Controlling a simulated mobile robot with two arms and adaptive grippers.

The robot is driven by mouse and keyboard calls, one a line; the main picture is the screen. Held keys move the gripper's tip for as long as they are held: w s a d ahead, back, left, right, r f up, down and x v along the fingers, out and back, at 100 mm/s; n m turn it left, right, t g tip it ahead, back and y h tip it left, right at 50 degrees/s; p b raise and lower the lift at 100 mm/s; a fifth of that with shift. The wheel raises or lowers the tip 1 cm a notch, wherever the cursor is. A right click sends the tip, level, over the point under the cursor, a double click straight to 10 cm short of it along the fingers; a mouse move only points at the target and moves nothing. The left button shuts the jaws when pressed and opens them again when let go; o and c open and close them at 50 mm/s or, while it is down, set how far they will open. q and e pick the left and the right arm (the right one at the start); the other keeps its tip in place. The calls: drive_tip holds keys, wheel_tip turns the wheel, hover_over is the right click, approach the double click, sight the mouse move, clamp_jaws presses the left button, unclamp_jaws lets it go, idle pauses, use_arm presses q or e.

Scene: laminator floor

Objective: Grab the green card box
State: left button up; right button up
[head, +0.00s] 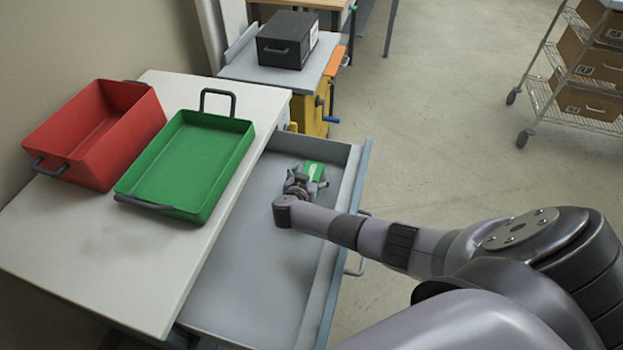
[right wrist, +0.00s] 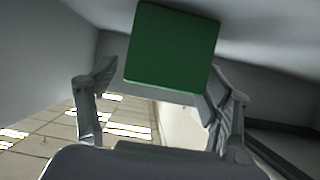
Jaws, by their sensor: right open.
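The green card box (head: 314,169) lies in the open grey drawer (head: 262,262), near its far end. Its green face fills the upper middle of the right wrist view (right wrist: 172,45). My right gripper (head: 304,181) reaches down into the drawer right at the box and partly hides it. In the right wrist view, its two fingers (right wrist: 160,88) stand apart, with the box ahead of and between their tips. I cannot tell whether either finger touches the box. My left gripper is not in view.
A white table (head: 95,250) left of the drawer bears a green tray (head: 185,165) and a red bin (head: 95,130). A black case (head: 287,40) stands on a bench behind. A wire rack (head: 545,95) with boxes is at the upper right. The drawer walls surround my gripper.

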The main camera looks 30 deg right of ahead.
drive_tip(key=shift+x, duration=0.8)
drive_tip(key=shift+c, duration=0.3)
drive_tip(key=c, duration=1.3)
drive_tip(key=shift+c, duration=0.4)
drive_tip(key=shift+r, duration=0.15)
